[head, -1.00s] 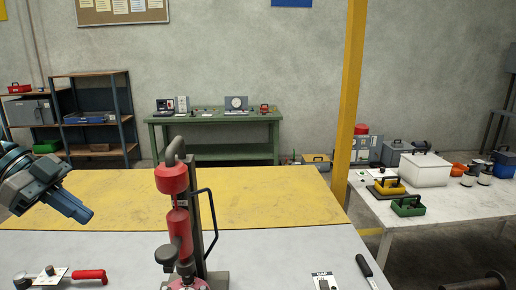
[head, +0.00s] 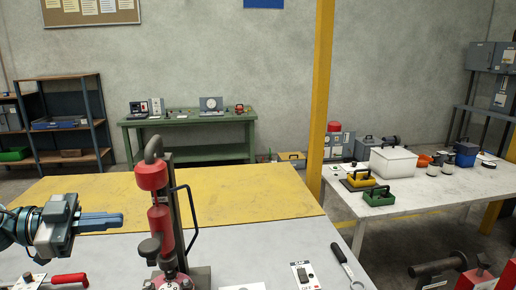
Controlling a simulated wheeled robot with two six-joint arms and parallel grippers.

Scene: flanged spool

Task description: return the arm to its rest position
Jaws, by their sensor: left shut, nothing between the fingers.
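My left gripper (head: 119,220) reaches in from the left, just left of the red press. Its grey-blue fingers are shut, empty and point right, roughly level. They are above the grey-and-yellow table in the picture; the exact height cannot be told. My right gripper is out of view. A dark brown cylindrical piece with a wider end (head: 440,266), which may be the flanged spool, shows at the lower right.
The red press (head: 159,216) with its dark column stands close to the gripper. The table's yellow area (head: 240,195) is clear. A red-handled tool (head: 68,279) lies at lower left. A white side table (head: 405,207) holds boxes and cups.

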